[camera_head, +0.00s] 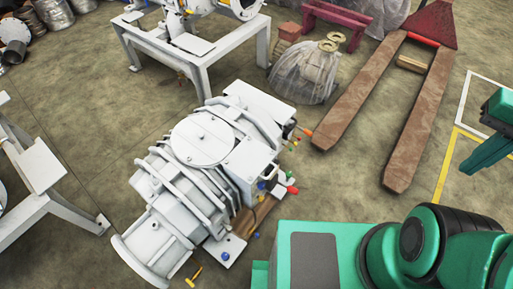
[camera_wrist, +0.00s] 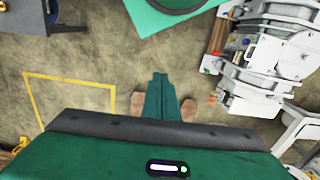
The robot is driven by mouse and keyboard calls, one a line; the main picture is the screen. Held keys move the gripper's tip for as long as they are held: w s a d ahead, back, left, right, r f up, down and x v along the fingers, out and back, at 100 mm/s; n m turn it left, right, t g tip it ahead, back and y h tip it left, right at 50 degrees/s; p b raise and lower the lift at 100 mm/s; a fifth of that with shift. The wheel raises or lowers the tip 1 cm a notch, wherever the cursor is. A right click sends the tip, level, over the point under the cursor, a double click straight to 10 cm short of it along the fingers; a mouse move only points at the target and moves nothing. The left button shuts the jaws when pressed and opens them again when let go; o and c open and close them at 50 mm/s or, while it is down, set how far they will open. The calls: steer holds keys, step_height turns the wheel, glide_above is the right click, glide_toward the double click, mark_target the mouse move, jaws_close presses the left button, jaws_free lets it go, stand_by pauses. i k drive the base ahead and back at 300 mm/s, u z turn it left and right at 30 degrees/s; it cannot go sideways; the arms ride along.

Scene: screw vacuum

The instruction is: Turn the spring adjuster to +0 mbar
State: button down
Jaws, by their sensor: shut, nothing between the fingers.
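The white ribbed screw vacuum machine (camera_head: 205,140) stands on the floor left of my green base. Small red, orange, green, yellow and blue parts sit along its near right side, among them a red knob (camera_head: 292,189) and an orange-red one (camera_head: 305,132). I cannot tell which part is the spring adjuster. In the wrist view the machine (camera_wrist: 280,55) is at the upper right, with small coloured parts on its left side. My green gripper (camera_head: 468,170) is at the right edge of the head view, well apart from the machine. In the wrist view my gripper (camera_wrist: 159,76) is shut and empty.
A pallet truck with brown forks (camera_head: 413,120) lies behind and right of the machine. A wrapped bundle (camera_head: 305,75) and a white frame table (camera_head: 200,60) stand behind it. A white frame (camera_head: 40,185) is at left. Yellow floor lines (camera_head: 446,165) mark the right; floor between is bare.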

mark_target(261, 185)
steer(key=z, duration=0.4)
steer(key=k, duration=1.55)
steer(key=u, duration=1.05)
steer(key=i, duration=1)
steer(key=z, duration=0.05)
